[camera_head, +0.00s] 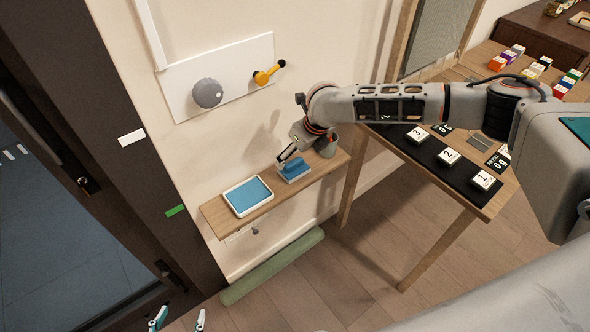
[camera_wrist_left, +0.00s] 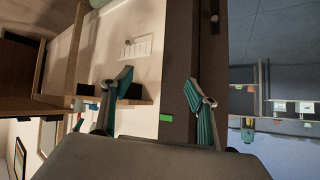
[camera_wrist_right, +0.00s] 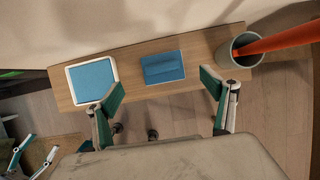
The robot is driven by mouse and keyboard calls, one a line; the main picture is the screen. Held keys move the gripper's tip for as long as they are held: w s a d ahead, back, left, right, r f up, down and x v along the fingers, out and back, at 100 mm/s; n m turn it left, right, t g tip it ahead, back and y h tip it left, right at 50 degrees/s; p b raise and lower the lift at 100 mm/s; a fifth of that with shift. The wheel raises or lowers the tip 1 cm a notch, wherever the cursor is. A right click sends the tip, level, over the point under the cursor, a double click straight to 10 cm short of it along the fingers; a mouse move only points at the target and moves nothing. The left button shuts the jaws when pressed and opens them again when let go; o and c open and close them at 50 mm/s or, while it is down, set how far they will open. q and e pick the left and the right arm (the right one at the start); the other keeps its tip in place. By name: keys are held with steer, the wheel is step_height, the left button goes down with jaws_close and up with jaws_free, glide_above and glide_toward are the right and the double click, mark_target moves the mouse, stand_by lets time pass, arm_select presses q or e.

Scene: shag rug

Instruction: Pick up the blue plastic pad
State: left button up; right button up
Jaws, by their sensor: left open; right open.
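A blue pad (camera_head: 293,170) with a raised ridge lies on a narrow wooden wall shelf. It also shows in the right wrist view (camera_wrist_right: 164,67). Left of it lies a white-rimmed tray (camera_head: 229,203) with a flat blue inside; it also shows in the right wrist view (camera_wrist_right: 71,88). My right gripper (camera_head: 285,157) is open and empty, close above the ridged pad. In the right wrist view its fingers (camera_wrist_right: 163,84) stand wide, with the pad between and beyond them. My left gripper (camera_head: 178,319) is open and empty, low by the door; its fingers show in the left wrist view (camera_wrist_left: 163,86).
The wooden shelf (camera_head: 222,222) also bears a grey pot (camera_head: 328,147) at its right end, holding something orange-red in the right wrist view (camera_wrist_right: 285,38). A white wall panel with a knob (camera_head: 207,93) hangs above. A table (camera_head: 455,190) with numbered blocks stands right.

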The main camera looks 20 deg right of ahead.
mark_target(295, 162)
steer(key=x, duration=0.2)
steer(key=b+x, duration=0.1)
steer(key=x, duration=0.4)
steer(key=shift+w+d+f+b, duration=0.1)
steer(key=shift+d+f+b, duration=0.15)
steer(key=shift+f+b, duration=0.1)
steer(key=shift+r, duration=0.1)
steer(key=c, duration=1.3)
